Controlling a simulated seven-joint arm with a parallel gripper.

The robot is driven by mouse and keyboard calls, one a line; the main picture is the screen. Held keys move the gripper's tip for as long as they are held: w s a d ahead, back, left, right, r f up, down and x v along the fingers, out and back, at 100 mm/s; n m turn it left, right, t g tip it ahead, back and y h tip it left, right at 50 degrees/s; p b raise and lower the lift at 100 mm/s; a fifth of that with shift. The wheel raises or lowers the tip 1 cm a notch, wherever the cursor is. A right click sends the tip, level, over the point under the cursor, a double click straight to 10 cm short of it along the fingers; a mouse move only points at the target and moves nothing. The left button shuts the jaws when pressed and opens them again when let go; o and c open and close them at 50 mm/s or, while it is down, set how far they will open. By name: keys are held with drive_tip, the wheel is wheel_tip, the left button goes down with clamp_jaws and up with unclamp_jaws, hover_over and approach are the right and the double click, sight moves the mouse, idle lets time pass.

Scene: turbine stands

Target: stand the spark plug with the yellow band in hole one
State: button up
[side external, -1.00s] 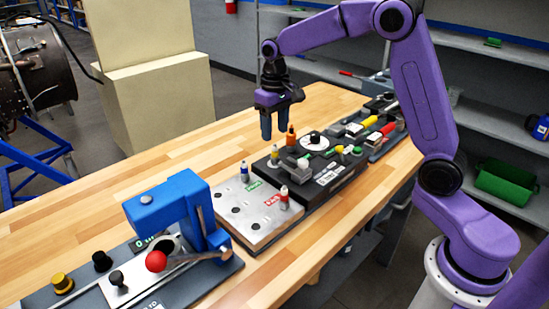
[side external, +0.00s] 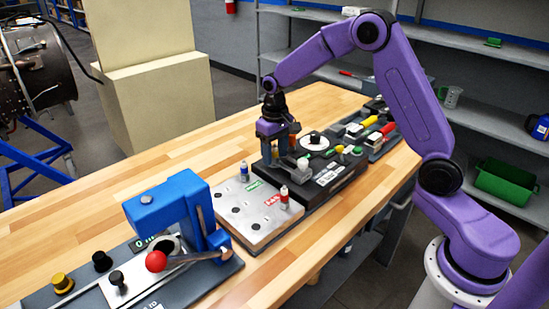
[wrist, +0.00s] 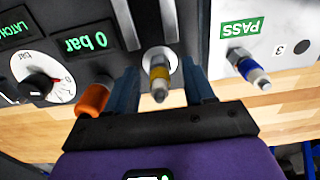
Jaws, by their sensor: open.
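The spark plug with the yellow band (wrist: 159,76) stands upright in a socket of the dark tester block (side external: 326,182). In the wrist view it is between the two fingers of my gripper (wrist: 161,72), which is open around it with gaps visible. In the side view my gripper (side external: 281,152) is down at the block, and its fingers hide this plug. The metal plate (side external: 262,214) with PASS and FAIL labels has several dark holes. A numeral 3 shows beside one hole (wrist: 302,47) in the wrist view. I cannot make out which hole is number one.
A blue-banded plug (side external: 244,171) and a red-banded plug (side external: 284,194) stand on the plate. An orange part (wrist: 92,98) is close beside one finger. A blue press (side external: 166,205) with a red-knobbed lever stands at the front left.

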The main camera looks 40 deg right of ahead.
drive_tip(key=shift+f, duration=0.35)
drive_tip(key=shift+c, duration=0.3)
idle(0.4)
clamp_jaws()
